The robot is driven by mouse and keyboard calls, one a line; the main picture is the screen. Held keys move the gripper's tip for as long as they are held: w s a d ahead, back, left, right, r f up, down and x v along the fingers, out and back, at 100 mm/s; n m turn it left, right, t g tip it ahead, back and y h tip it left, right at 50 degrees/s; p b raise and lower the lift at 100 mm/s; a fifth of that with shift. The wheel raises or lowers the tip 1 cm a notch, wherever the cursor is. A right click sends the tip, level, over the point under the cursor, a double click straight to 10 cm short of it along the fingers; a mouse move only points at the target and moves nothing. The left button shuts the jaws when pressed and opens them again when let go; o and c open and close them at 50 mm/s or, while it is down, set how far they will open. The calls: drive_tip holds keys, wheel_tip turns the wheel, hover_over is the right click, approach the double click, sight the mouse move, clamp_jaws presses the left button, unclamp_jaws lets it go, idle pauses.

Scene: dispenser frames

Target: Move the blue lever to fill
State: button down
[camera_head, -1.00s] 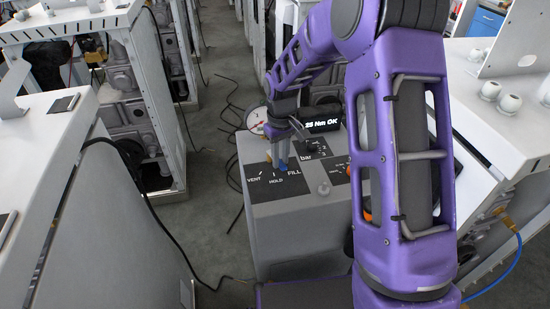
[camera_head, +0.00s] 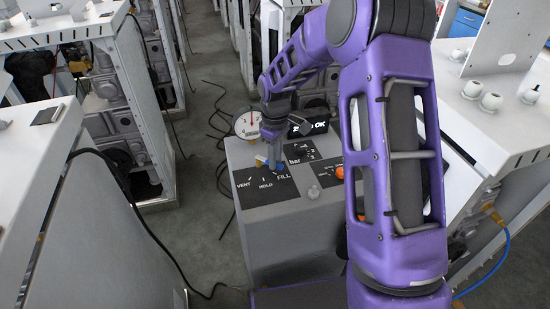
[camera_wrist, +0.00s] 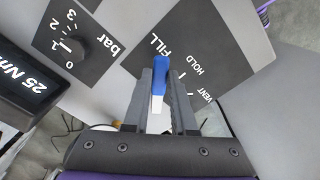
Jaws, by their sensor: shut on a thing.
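The blue lever (camera_wrist: 159,76) stands between the two fingers of my gripper (camera_wrist: 160,100) in the wrist view, with a white end showing below it. My gripper is shut on it. The lever lies just beside the word FILL on the dark label plate (camera_wrist: 190,62), further from HOLD and VENT. In the head view, my gripper (camera_head: 273,150) is over the back edge of the label plate (camera_head: 262,190), with a bit of blue lever (camera_head: 278,166) at its tips near FILL. The lever's pivot is hidden.
A round gauge (camera_head: 248,124) and a lit display (camera_head: 308,124) stand behind the plate. A dial marked bar (camera_wrist: 72,45) and an orange knob (camera_head: 340,172) are close by. My purple arm covers the box's right side. Grey cabinets flank the floor; cables lie on it.

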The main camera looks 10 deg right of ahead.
drive_tip(key=shift+w, duration=0.1)
drive_tip(key=c, duration=0.7)
unclamp_jaws()
wheel_tip(320, 180, up, 18)
drive_tip(key=shift+f, duration=0.25)
